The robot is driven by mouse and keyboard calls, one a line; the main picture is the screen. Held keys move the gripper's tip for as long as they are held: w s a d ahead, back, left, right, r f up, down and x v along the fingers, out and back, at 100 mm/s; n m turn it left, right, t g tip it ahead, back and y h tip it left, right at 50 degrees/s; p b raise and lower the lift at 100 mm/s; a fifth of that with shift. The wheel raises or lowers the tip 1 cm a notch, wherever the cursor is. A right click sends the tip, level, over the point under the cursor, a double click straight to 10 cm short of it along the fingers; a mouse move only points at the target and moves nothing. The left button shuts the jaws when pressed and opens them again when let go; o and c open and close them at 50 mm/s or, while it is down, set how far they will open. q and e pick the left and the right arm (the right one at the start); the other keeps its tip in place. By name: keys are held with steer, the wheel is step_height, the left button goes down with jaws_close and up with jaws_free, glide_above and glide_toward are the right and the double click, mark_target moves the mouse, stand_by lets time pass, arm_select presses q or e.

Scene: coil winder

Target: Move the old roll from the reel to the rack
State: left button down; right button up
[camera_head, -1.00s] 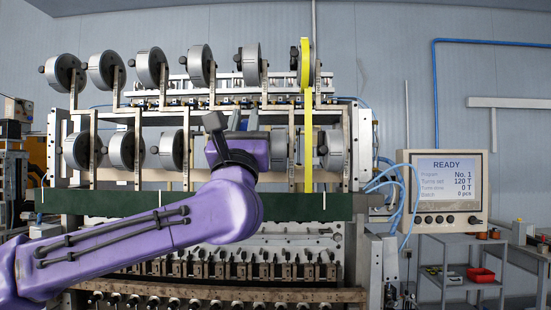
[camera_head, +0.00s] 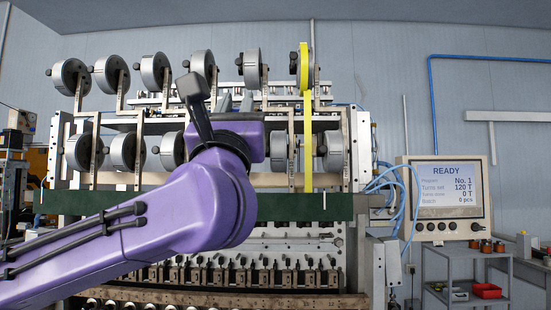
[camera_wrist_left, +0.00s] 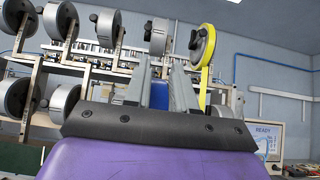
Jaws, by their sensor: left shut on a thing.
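My left gripper (camera_wrist_left: 161,80) points up and forward at the coil winder (camera_head: 345,150), in front of its rows of rolls. In the head view my purple wrist hides most of it; only the finger tops show. In the wrist view the two grey fingers stand apart with a blue piece (camera_wrist_left: 160,96) between them. I take this for the old roll, mostly hidden by the gripper's dark front edge. A grey roll (camera_wrist_left: 157,35) on the upper row shows just beyond the fingertips. A yellow roll (camera_head: 306,66) with a strip hanging down is to the right. My right gripper is out of view.
More grey rolls (camera_head: 155,70) sit on upper and lower arms of the winder. A dark green beam (camera_head: 290,207) crosses below them. A control screen reading READY (camera_head: 447,190) and a shelf with a red bin (camera_head: 487,290) stand at the right.

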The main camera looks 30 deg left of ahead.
arm_select(q)
steer(key=s+d+b, duration=0.2)
steer(key=s, duration=0.3)
steer(key=shift+s+d+b, duration=0.3)
steer(key=shift+d, duration=0.05)
stand_by(0.3)
